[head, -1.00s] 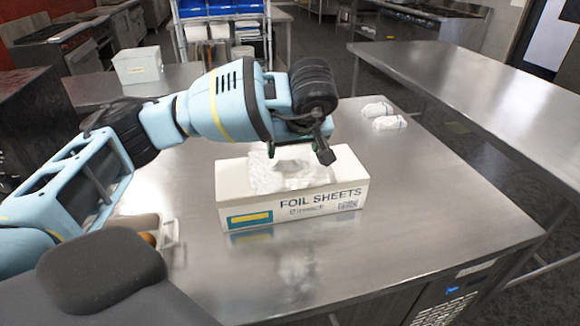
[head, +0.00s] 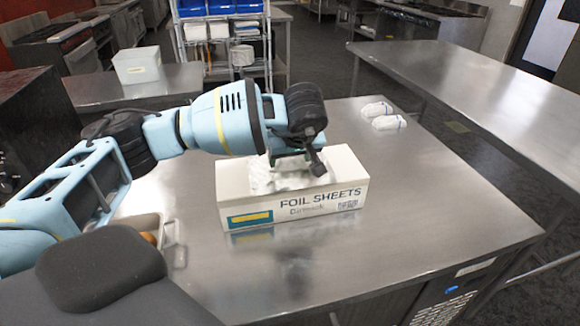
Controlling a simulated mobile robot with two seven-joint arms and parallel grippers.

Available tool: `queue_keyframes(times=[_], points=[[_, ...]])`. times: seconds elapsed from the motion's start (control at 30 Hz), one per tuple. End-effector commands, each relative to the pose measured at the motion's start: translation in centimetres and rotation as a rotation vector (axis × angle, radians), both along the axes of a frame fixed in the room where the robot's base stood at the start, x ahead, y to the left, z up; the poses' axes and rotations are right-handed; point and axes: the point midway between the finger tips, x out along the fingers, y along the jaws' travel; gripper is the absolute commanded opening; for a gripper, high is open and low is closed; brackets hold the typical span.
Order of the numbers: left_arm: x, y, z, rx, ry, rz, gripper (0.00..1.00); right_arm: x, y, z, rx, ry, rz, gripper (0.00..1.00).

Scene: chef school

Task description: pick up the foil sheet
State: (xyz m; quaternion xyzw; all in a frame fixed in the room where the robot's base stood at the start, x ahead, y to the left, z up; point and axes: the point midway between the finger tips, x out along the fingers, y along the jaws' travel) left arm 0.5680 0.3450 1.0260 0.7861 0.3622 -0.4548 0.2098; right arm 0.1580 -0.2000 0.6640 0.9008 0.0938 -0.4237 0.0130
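A white box (head: 236,201) labelled "FOIL SHEETS" stands on the steel table. A crumpled, silvery foil sheet (head: 262,181) sticks out of its top. My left gripper (head: 296,168) is over the box, with its fingers down at the foil. One finger shows at the right of the foil; the other is largely hidden behind the gripper body and the foil. I cannot tell whether the fingers are closed on the foil. My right gripper is not in view.
Two small white wrapped items (head: 388,122) lie at the table's far right. A tray (head: 150,226) with brown, rounded items sits at the left, partly hidden by my arm. The steel table (head: 440,205) is clear to the right and in front of the box.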

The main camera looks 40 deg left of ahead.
Motion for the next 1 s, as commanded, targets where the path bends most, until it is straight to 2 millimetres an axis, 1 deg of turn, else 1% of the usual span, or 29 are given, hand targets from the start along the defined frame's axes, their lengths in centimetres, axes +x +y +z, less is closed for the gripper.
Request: queue_keyframes(times=[0.03, 0.2, 0.27, 0.5, 0.67, 0.77, 0.9, 1.0], points=[[0.0, 0.0, 0.0, 0.0, 0.0, 0.0, 0.62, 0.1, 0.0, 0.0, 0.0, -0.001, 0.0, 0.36], [0.0, 0.0, 0.0, 0.0, 0.0, 0.0, 0.4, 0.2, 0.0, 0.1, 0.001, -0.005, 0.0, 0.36], [0.0, 0.0, 0.0, 0.0, 0.0, 0.0, 0.32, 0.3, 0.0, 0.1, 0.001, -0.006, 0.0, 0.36], [0.0, 0.0, 0.1, 0.0, 0.0, 0.001, 0.32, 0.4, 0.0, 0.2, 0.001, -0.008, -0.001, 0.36], [0.0, 0.0, 0.7, 0.0, -0.001, 0.001, 0.32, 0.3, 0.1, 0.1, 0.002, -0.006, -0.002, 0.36], [0.0, 0.0, 1.6, -0.001, -0.001, 0.0, 0.32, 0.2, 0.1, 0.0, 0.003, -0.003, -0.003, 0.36], [0.1, 0.0, 3.7, -0.002, -0.003, 0.0, 0.32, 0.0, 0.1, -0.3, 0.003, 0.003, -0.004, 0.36], [-1.7, 0.6, 3.6, 0.001, 0.002, 0.0, 0.32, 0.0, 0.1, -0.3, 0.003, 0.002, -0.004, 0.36]])
